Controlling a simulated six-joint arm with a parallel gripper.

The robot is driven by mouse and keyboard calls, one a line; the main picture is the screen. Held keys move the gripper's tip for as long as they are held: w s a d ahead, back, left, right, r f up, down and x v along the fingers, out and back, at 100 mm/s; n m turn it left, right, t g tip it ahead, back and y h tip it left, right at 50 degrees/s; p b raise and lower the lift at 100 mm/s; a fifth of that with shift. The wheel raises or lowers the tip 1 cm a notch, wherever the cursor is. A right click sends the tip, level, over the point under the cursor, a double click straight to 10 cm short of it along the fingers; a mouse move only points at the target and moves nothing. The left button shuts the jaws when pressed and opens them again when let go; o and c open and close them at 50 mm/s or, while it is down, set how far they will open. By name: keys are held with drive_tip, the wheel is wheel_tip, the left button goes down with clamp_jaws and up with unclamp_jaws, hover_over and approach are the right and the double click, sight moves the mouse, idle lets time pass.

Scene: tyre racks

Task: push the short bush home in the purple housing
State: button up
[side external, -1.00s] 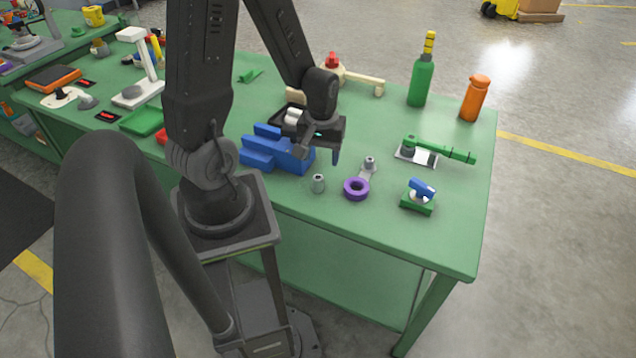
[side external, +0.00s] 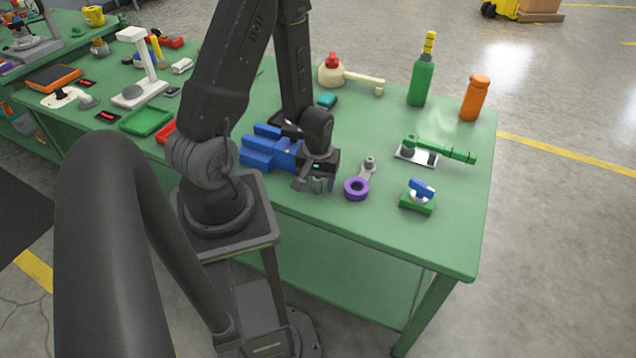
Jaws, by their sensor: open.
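The purple housing (side external: 356,189) is a ring lying on the green bench near its front edge, with its hole facing up. A small grey metal cylinder, which looks like the short bush (side external: 319,186), stands on the bench to the left of the housing. My gripper (side external: 317,184) points down over this cylinder, with its fingers around it. The gripper is open, and its fingers hide much of the cylinder. I cannot tell whether either finger touches it.
A metal piece with a round grey knob (side external: 369,166) lies just behind the housing. A blue vise (side external: 268,148) is left of my gripper. A green-handled clamp (side external: 436,151) and a green block with a blue top (side external: 418,197) are to the right.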

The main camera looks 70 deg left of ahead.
drive_tip(key=shift+c, duration=0.4)
drive_tip(key=c, duration=0.9)
drive_tip(key=shift+r, duration=0.1)
wheel_tip(320, 180, up, 9)
drive_tip(key=shift+w+r, duration=0.1)
drive_tip(key=shift+w, duration=0.05)
drive_tip(key=w+d+m, duration=0.1)
drive_tip(key=w, duration=0.1)
drive_tip(key=w+d+m, duration=0.1)
drive_tip(key=w+m, duration=0.1)
drive_tip(key=w, duration=0.1)
drive_tip(key=w+d+f+m, duration=0.1)
drive_tip(key=w+d+m, duration=0.1)
drive_tip(key=w, duration=0.1)
drive_tip(key=shift+w, duration=0.25)
